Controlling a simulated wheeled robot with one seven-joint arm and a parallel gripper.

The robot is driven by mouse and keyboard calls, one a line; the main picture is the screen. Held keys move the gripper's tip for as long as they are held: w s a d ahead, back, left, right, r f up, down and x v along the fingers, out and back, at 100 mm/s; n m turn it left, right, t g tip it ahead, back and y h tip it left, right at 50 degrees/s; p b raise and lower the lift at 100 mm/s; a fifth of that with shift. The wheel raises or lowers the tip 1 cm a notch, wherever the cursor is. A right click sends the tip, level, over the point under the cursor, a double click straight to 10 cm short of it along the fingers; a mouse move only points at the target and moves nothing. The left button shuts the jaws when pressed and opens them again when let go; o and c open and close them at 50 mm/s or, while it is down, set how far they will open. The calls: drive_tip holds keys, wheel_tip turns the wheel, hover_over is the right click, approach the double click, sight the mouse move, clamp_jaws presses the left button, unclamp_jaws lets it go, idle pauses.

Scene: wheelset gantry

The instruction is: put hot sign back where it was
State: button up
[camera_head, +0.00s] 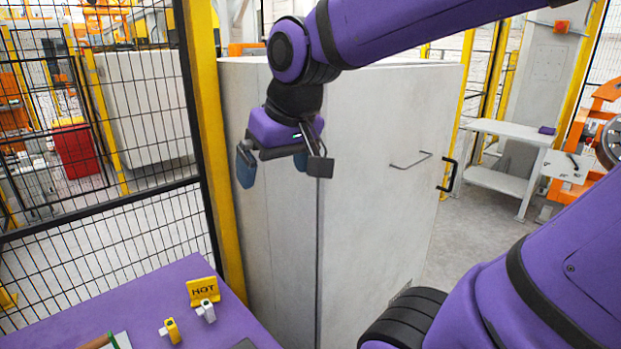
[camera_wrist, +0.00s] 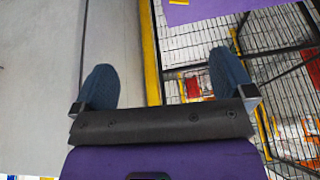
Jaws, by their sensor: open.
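The yellow HOT sign (camera_head: 203,291) stands upright near the back right corner of the purple table (camera_head: 190,267) in the head view. My gripper (camera_head: 272,170) is open and empty, raised in front of the pale grey cabinet, above and to the right of the sign and apart from it. In the wrist view, my gripper's two blue fingers (camera_wrist: 163,80) are spread wide with nothing between them. A piece of the purple table (camera_wrist: 205,10) shows at the top of that view, with a small yellow patch at its edge that I cannot identify for certain.
A white-and-grey small item (camera_head: 206,311) and a yellow one (camera_head: 170,330) lie in front of the sign. The tall grey cabinet (camera_head: 385,200) stands right of the table. A yellow post (camera_head: 212,140) and black mesh fence (camera_head: 100,210) stand behind. A white bench (camera_head: 510,130) is farther right.

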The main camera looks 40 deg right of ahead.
drive_tip(key=s, duration=0.7)
drive_tip(key=shift+d+n+t, duration=0.3)
drive_tip(key=shift+n+t, duration=0.1)
drive_tip(key=shift+s, duration=0.1)
idle(0.6)
